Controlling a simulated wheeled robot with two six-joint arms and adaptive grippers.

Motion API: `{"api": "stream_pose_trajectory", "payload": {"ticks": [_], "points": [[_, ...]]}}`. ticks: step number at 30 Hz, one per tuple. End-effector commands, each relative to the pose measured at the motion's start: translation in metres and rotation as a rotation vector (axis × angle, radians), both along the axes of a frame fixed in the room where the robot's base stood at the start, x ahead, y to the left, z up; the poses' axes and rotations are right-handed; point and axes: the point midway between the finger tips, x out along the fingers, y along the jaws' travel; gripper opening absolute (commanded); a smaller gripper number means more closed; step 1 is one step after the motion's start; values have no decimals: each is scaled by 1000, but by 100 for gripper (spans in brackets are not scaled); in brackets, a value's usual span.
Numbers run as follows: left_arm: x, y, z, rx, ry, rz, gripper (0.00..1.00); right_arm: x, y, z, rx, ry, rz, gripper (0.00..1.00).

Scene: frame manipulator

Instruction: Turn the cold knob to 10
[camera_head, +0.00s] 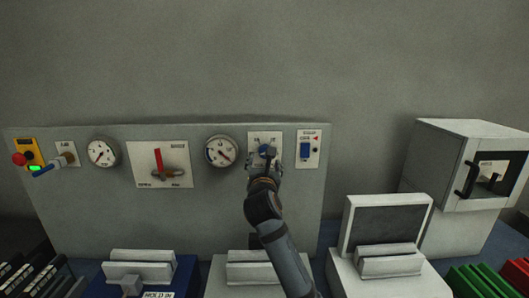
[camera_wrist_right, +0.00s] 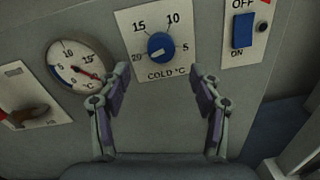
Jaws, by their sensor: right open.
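The cold knob (camera_wrist_right: 160,46) is a round blue knob on a white plate marked COLD °C, with 20, 15, 10 and 5 around it. A pale mark on it appears to point to the lower left, near 20. In the head view the knob (camera_head: 267,151) is partly covered by my right gripper (camera_head: 264,168). In the right wrist view my right gripper (camera_wrist_right: 163,74) is open, its fingers apart just below the knob and nothing between them. I cannot tell any contact with the plate. My left gripper is not in view.
A round gauge (camera_head: 220,152) is left of the knob plate, and a blue OFF/ON switch (camera_head: 305,150) is right of it. A red lever plate (camera_head: 159,164) is farther left. A white box (camera_head: 464,165) stands at the right. Low stands line the front.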

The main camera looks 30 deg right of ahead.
Motion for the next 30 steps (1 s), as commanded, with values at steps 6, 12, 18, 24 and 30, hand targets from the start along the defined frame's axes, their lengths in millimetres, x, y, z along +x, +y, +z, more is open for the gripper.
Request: {"api": "stream_pose_trajectory", "payload": {"ticks": [6, 12, 18, 24, 30], "points": [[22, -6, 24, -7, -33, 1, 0, 39, -27, 4, 1, 3, -1, 64], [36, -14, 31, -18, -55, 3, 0, 58, -39, 2, 3, 0, 0, 64], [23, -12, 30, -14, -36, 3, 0, 61, -41, 0, 3, 0, 0, 64], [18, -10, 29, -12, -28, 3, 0, 61, -41, 0, 3, 0, 0, 52], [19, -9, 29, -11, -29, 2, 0, 61, -41, 0, 3, 0, 0, 25]]}}
